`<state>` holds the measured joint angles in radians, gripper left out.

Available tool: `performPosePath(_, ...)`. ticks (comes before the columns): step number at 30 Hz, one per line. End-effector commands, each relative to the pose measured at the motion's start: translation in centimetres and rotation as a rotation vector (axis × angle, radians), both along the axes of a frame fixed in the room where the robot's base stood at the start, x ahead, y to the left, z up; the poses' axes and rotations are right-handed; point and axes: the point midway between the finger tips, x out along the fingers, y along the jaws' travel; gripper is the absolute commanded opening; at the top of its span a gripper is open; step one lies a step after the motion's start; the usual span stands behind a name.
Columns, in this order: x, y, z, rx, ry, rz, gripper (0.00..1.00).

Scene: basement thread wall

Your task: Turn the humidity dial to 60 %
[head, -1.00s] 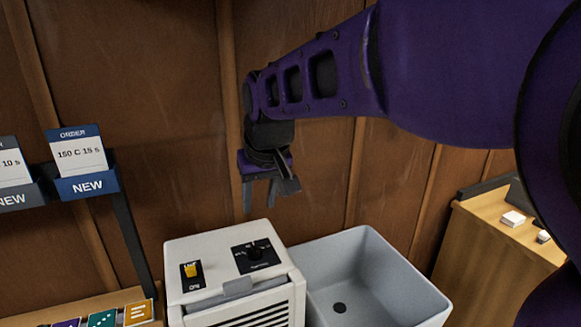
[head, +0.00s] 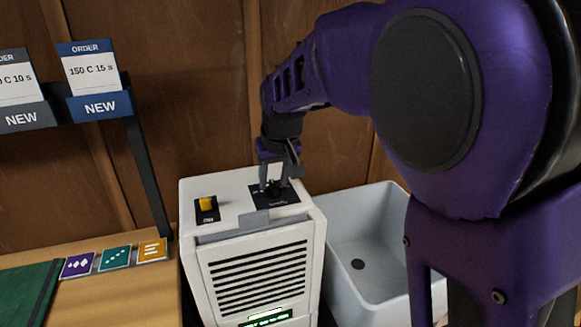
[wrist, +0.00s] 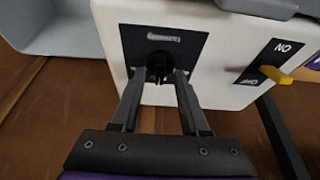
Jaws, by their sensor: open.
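The humidity dial is a small black knob (wrist: 159,66) on a black plate (head: 284,197) on top of a white box-shaped unit (head: 240,222). My gripper (head: 273,182) points down at the dial in the head view and partly hides the knob and its scale. In the wrist view my gripper (wrist: 157,80) is open, with one fingertip on each side of the knob. A gap shows between knob and fingers; I cannot tell if either touches. The dial's setting is not readable. A green display (head: 266,318) is lit low on the unit's front, its text too small to read.
A yellow switch (head: 206,204) sits left of the dial on the unit's top. A grey basin (head: 375,210) stands right of the unit. A wooden bench (head: 140,290) with several coloured tiles and a rack of order cards (head: 92,72) are at the left.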

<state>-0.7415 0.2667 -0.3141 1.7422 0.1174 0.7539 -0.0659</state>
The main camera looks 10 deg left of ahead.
Motion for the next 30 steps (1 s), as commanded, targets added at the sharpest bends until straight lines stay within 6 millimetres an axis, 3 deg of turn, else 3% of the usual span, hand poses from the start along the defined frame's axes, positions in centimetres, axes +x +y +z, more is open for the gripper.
performPosePath(10, 0.13, 0.06, -0.27, 0.000, 0.000, 0.000, 0.43)
performPosePath(15, 0.12, 0.05, -0.27, 0.000, 0.000, 0.000, 0.13)
performPosePath(18, 0.12, 0.05, -0.27, 0.000, 0.000, 0.000, 0.00)
performPosePath(30, 0.13, 0.00, -0.30, 0.000, 0.001, 0.012, 0.00)
